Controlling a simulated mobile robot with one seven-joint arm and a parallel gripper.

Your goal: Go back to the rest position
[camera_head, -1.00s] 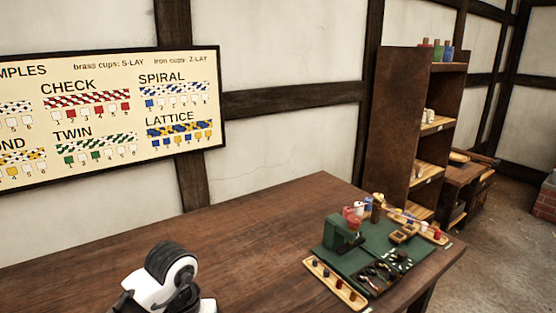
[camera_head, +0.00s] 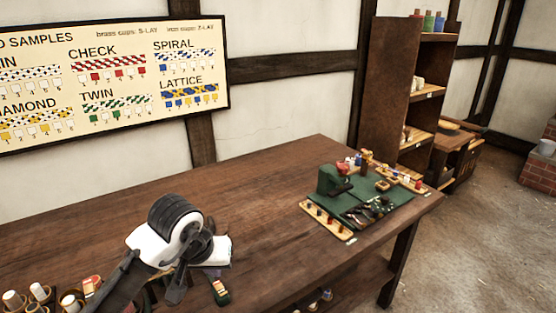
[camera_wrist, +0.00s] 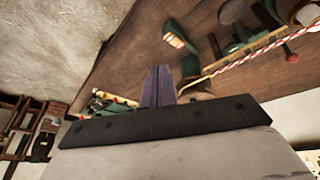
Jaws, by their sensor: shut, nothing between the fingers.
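My gripper (camera_wrist: 158,88) shows in the wrist view with its two purple-grey fingers together, nothing held between them. It is over the brown wooden table (camera_head: 270,185), apart from the things on it. In the head view my arm reaches in from the lower left above the table's near part. The fingertips cannot be made out clearly there. A small green block with an orange label (camera_wrist: 180,37) is beyond the fingers in the wrist view. A red-and-white cord (camera_wrist: 262,46) runs across the upper right of that view.
A green mat (camera_head: 375,200) with tools and a green device (camera_head: 332,181) is on the table's right part. Pegs or spools (camera_head: 40,292) stand at the lower left. A sample board (camera_head: 115,85) hangs on the wall. A shelf (camera_head: 395,90) stands behind.

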